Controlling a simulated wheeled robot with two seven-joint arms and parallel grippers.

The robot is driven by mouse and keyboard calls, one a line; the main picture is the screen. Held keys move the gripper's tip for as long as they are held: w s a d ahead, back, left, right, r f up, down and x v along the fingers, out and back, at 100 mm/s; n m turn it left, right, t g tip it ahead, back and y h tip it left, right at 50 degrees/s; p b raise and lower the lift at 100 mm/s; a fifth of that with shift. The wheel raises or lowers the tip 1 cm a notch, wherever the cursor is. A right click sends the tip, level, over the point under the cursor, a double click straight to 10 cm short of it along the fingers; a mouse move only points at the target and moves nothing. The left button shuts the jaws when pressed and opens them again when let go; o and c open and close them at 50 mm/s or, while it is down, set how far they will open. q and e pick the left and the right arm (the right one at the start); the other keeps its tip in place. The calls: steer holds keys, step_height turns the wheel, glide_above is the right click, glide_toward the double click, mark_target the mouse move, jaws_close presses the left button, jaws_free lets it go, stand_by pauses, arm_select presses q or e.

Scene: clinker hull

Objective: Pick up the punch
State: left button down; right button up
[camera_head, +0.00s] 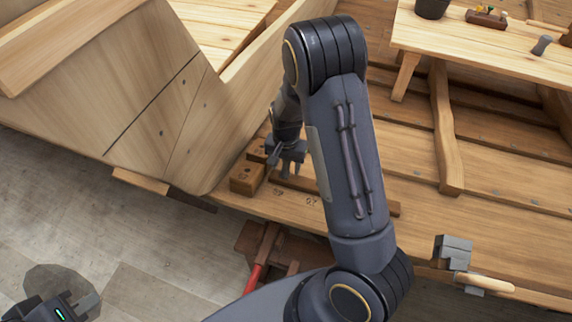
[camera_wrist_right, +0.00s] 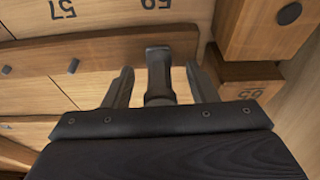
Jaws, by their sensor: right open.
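A dark metal tool with a squared head, which looks like the punch (camera_wrist_right: 158,72), stands between the fingers of my right gripper (camera_wrist_right: 160,86) in the right wrist view. The fingers are open, with a gap on each side of it. In the head view my right gripper (camera_head: 287,160) is low over the hull planks, near small wooden blocks, and I cannot make out the punch clearly there. My left gripper (camera_head: 78,303) is at the bottom left corner over the floor, partly cut off, and its jaw state is unclear.
A wooden block (camera_head: 247,179) sits close left of my right gripper. A wooden bar (camera_wrist_right: 100,48) lies just behind the tool. A hammer with a grey head (camera_head: 453,250) lies at the lower right. A bench (camera_head: 480,45) holds a dark pot (camera_head: 432,8).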

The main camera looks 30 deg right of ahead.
jaws_close()
stand_by(0.3)
steer(key=shift+r, duration=0.1)
